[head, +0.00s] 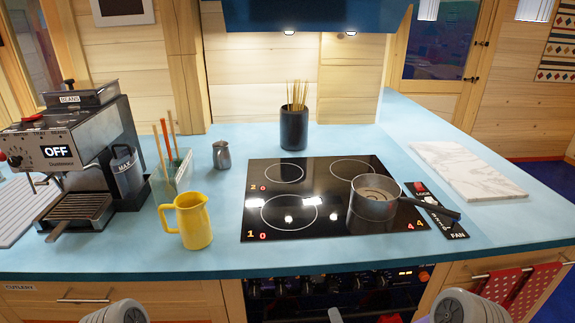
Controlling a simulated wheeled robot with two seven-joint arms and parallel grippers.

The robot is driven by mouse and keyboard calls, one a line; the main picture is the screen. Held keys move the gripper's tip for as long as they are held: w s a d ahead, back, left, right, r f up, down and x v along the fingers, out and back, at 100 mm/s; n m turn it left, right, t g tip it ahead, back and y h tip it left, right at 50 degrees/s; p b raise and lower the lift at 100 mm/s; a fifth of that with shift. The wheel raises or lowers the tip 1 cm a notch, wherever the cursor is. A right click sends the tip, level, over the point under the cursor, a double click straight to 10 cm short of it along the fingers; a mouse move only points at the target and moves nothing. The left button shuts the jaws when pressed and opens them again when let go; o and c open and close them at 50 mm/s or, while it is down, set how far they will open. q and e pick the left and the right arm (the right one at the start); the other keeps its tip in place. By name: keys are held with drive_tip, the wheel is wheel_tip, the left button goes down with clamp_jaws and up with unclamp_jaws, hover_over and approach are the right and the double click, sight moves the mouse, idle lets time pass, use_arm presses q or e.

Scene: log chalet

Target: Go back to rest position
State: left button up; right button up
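Both grippers are outside the head view. Only grey-white rounded parts of my own arms show at the bottom edge, one at lower left and one at lower right. No object is seen held. A steel saucepan (374,198) stands on the front right of the black cooktop (265,222), its dark handle pointing right. Red digits glow on the cooktop, with 4s by the pan.
The blue counter (130,262) carries a yellow jug (194,222), a coffee machine (72,150) reading OFF, a small steel pitcher (221,155), a dark pot of sticks (293,128) and a marble board (467,171). Red towels (520,290) hang at lower right.

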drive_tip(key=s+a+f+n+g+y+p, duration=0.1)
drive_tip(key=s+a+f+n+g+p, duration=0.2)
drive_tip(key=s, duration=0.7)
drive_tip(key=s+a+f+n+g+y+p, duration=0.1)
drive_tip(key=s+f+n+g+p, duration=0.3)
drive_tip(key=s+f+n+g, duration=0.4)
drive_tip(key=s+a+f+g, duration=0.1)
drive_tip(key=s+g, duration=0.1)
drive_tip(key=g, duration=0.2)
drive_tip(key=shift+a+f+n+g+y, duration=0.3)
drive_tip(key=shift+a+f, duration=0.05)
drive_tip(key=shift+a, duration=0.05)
